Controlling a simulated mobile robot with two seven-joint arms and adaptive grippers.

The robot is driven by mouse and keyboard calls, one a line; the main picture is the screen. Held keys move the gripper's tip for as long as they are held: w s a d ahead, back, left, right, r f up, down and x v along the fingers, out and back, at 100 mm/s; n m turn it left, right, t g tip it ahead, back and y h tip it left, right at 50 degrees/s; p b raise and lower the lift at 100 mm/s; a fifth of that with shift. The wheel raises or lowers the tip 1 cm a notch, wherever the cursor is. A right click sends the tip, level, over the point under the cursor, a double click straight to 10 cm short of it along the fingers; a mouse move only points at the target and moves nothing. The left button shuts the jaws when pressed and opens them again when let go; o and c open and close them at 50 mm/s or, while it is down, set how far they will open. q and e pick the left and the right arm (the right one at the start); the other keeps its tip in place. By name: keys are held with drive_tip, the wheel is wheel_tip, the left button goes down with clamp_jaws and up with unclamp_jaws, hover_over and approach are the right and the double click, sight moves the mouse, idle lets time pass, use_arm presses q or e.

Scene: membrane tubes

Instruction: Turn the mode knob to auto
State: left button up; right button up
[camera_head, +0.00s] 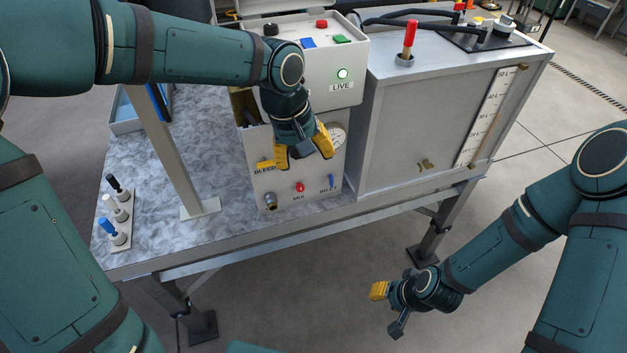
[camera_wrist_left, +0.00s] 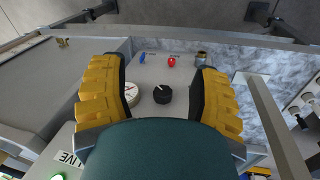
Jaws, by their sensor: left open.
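The mode knob (camera_wrist_left: 162,94) is a round black knob with a white pointer line on the grey front panel (camera_wrist_left: 155,72). In the left wrist view it sits between the two yellow fingers of my left gripper (camera_wrist_left: 160,95), which is open. I cannot read the knob's setting marks. In the head view my left gripper (camera_head: 300,152) is in front of the panel (camera_head: 325,185) and largely hides the knob. Whether a finger touches the knob cannot be told. My right gripper (camera_head: 385,308) hangs low over the floor, away from the bench, with its fingers spread and empty.
A round dial (camera_wrist_left: 131,94) is close beside the knob. A post (camera_head: 165,150) and a rack of several valves (camera_head: 118,215) stand to the left.

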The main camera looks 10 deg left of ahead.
use_arm(q)
wheel_tip(320, 180, down, 7)
drive_tip(key=d+h, duration=0.1)
drive_tip(key=shift+d+m, duration=0.35)
drive_tip(key=shift+m, duration=0.05)
